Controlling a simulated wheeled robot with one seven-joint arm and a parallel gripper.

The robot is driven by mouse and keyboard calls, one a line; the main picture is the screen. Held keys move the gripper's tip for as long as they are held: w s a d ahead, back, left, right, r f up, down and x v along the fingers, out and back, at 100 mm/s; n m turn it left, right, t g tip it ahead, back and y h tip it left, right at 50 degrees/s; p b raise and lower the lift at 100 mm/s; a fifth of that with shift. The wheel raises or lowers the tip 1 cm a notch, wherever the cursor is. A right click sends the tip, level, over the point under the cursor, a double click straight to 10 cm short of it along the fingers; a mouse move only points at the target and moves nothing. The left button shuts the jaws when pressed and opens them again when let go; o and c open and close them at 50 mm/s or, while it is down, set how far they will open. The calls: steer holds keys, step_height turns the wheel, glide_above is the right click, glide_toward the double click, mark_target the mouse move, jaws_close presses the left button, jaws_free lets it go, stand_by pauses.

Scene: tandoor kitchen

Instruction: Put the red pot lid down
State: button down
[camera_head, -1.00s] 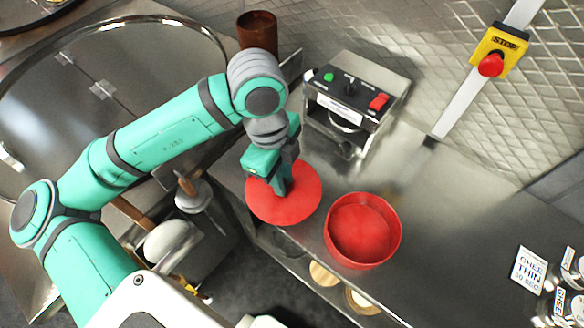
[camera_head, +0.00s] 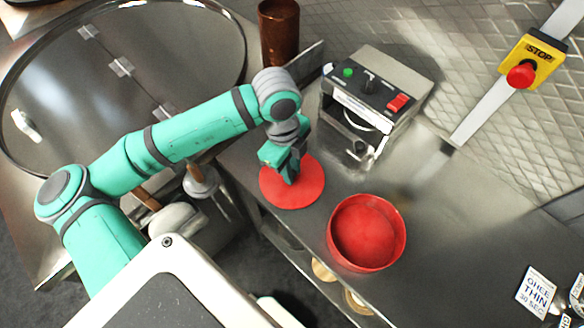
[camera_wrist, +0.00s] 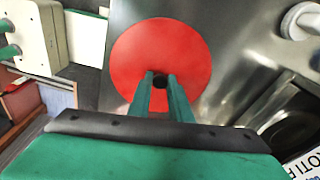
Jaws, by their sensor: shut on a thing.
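The red pot lid (camera_head: 305,193) is a flat round disc at the left end of the steel counter, left of the red pot (camera_head: 366,233). My gripper (camera_head: 291,176) points down at the lid's middle. In the wrist view my gripper (camera_wrist: 161,84) is shut on the dark knob at the centre of the lid (camera_wrist: 185,45). Whether the lid touches the counter or hangs just above it, I cannot tell. The red pot is open at the top and looks empty; it stands upright on the counter.
A steel control box (camera_head: 374,98) with green and red buttons stands behind the lid. A brown cylinder (camera_head: 279,32) is at the back. A yellow stop box (camera_head: 531,62) is on the wall.

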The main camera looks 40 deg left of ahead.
steer(key=shift+s, duration=0.1)
steer(key=c, duration=1.6)
jaws_free()
steer(key=shift+f, duration=0.1)
steer(key=shift+a, duration=0.1)
steer(key=r, duration=0.4)
steer(key=a+r, duration=0.1)
steer(key=r, duration=0.7)
steer(key=shift+a+r, duration=0.15)
steer(key=shift+a, duration=0.05)
